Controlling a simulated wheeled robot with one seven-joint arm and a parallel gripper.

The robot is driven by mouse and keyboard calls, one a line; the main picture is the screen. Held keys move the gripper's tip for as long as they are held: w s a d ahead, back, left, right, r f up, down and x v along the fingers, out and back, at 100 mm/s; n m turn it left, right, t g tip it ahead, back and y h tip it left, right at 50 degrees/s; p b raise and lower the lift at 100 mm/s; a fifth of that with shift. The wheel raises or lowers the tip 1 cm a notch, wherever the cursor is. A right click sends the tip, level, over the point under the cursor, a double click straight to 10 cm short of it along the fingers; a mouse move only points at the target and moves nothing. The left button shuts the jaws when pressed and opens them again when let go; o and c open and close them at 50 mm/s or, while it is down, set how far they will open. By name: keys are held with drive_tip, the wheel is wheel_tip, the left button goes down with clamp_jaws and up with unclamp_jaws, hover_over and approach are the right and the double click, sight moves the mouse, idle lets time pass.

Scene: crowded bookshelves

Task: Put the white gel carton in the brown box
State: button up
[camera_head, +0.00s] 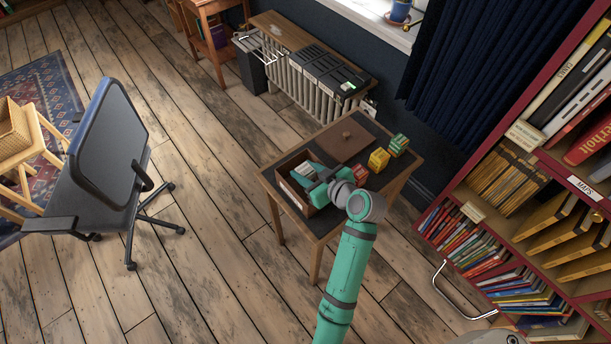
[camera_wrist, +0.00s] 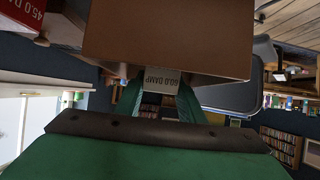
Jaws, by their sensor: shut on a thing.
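The brown box (camera_head: 290,163) stands open at the left end of the small dark-topped table. My gripper (camera_head: 305,172) reaches in over this box, with its fingers low at the opening. In the wrist view the gripper (camera_wrist: 160,88) is shut on a white carton (camera_wrist: 162,78) with "60.0 DAMP" printed on it. The carton is mostly hidden by the fingers and by a brown wall (camera_wrist: 165,40) close in front. Whether the carton touches the box floor cannot be told.
On the table are a brown lid (camera_head: 342,139), a red carton (camera_head: 360,175), a yellow carton (camera_head: 378,160) and a green carton (camera_head: 398,145). A red bookshelf (camera_head: 470,190) stands at right, an office chair (camera_head: 108,145) at left. Floor between is clear.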

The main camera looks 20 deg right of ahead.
drive_tip(key=shift+f, duration=1.55)
drive_tip(key=shift+f, duration=0.15)
drive_tip(key=o, duration=1.1)
drive_tip(key=shift+s+r, duration=0.1)
drive_tip(key=shift+r, duration=0.15)
drive_tip(key=v, duration=1.1)
drive_tip(key=shift+s, duration=0.35)
drive_tip(key=shift+d+r, duration=0.1)
drive_tip(key=shift+d, duration=0.05)
